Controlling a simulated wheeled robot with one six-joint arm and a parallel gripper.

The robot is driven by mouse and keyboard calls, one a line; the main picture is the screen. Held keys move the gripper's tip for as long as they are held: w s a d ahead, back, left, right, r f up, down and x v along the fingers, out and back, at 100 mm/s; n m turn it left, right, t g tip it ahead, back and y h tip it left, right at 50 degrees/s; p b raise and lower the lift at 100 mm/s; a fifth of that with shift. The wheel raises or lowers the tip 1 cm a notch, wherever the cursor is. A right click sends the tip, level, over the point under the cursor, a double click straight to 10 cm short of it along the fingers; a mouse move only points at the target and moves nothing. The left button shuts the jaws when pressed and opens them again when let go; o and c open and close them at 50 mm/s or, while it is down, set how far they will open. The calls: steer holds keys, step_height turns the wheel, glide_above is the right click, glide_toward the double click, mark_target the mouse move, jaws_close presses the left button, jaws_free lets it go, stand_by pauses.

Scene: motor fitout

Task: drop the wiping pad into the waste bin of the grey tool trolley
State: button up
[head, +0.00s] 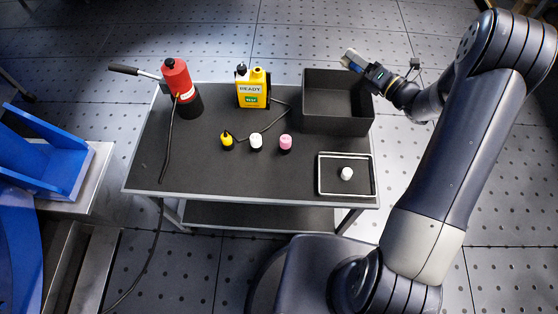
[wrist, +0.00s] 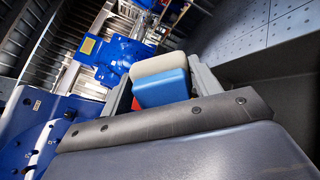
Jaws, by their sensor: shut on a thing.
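The wiping pad, a blue block with a beige face, sits between the fingers of my gripper (wrist: 163,84) in the wrist view; its blue body (wrist: 162,90) faces the camera. In the head view my gripper (head: 352,60) is shut on the pad, whose pale end (head: 346,53) shows, just beyond the upper right of the bin. The waste bin (head: 335,122) is an open black box at the back right corner of the trolley (head: 200,167). The bin's floor is partly hidden by its walls.
A red and black pump (head: 175,82) with a long handle and hose stands at the back left. A yellow bottle (head: 252,91) stands left of the bin. Several small capped pieces (head: 256,142) and a tray (head: 321,178) with a white piece (head: 347,173) lie nearer.

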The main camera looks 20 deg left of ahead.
step_height(320, 180, down, 6)
steer(key=b, duration=0.4)
steer(key=shift+f, duration=0.1)
steer(key=o, duration=1)
steer(key=v, duration=1)
steer(key=shift+s+d, duration=0.2)
steer(key=shift+d, duration=0.1)
